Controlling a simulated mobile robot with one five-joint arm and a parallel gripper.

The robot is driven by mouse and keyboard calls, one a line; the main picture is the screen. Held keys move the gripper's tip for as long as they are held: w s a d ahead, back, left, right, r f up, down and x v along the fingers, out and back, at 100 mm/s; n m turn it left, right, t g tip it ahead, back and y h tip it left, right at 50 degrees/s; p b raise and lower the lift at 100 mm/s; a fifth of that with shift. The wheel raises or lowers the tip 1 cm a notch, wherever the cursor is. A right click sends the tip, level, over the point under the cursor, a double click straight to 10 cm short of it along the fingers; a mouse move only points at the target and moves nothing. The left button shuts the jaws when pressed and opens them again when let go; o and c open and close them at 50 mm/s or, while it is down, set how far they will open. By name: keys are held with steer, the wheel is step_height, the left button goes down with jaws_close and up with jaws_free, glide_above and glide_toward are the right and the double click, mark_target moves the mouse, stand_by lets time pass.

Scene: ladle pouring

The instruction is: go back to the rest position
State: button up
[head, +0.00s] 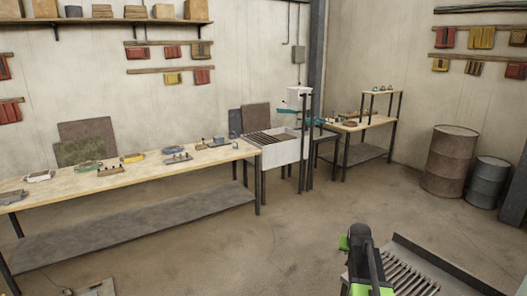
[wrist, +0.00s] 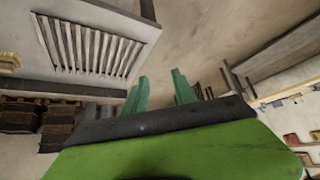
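My gripper (wrist: 161,84) shows in the wrist view with two teal fingers standing apart. Nothing is between them, so it is open and empty. In the head view my green and black arm is at the lower right, in front of open floor. Its fingers cannot be made out there. No object is in contact with the fingers in the wrist view.
A long wooden workbench (head: 110,183) with several small items runs along the left wall. A white slotted bin (head: 283,153) stands past its right end. A second bench (head: 352,126) is behind. Two drums (head: 450,160) (head: 489,182) stand at the right. The middle floor is clear.

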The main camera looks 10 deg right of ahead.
steer(key=s+a+f+n+g+y+b, duration=0.1)
steer(key=s+a+f+n+y, duration=0.15)
steer(key=a, duration=1.25)
steer(key=s+a+f+n+g+y+b, duration=0.1)
steer(key=s+a+f+n, duration=0.15)
steer(key=a, duration=1.15)
steer(key=s+a+f+g, duration=0.1)
steer(key=s+a+g, duration=0.3)
steer(key=s, duration=0.8)
steer(key=shift+a+f+n, duration=0.15)
steer(key=shift+f+n, duration=0.15)
steer(key=shift+f, duration=0.05)
